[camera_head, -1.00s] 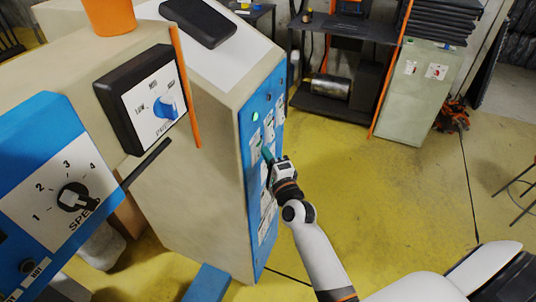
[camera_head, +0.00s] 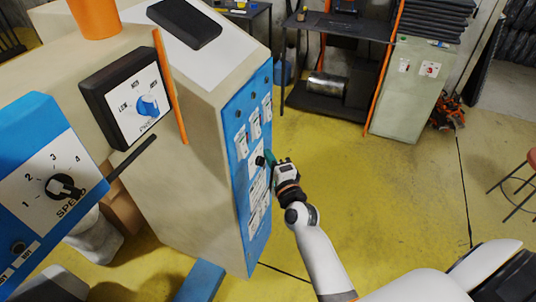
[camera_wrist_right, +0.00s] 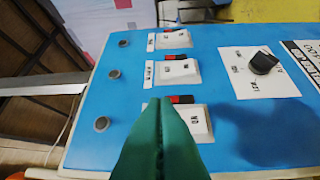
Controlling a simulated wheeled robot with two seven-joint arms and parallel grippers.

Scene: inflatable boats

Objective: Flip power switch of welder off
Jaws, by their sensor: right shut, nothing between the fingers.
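The welder (camera_head: 190,170) is a beige cabinet with a blue front panel (camera_head: 232,190) in the head view. The panel carries white rocker switches with small dark round lamps above them. The leftmost switch (camera_head: 242,143) shows as the nearest switch (camera_wrist_right: 198,122) in the wrist view, with an "ON" mark and a red part at its edge. My right gripper (camera_head: 271,156) is shut and empty in front of the panel. Its green fingertips (camera_wrist_right: 163,103) overlap the nearest switch and partly hide it; contact cannot be told. My left gripper is out of view.
A black knob (camera_wrist_right: 263,62) sits beside the switches on the panel. A nearer machine with a speed dial (camera_head: 62,186) and a power dial (camera_head: 147,106) stands at left. Shelves (camera_head: 335,85) and a grey-green cabinet (camera_head: 415,95) stand behind. The yellow floor at right is mostly clear.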

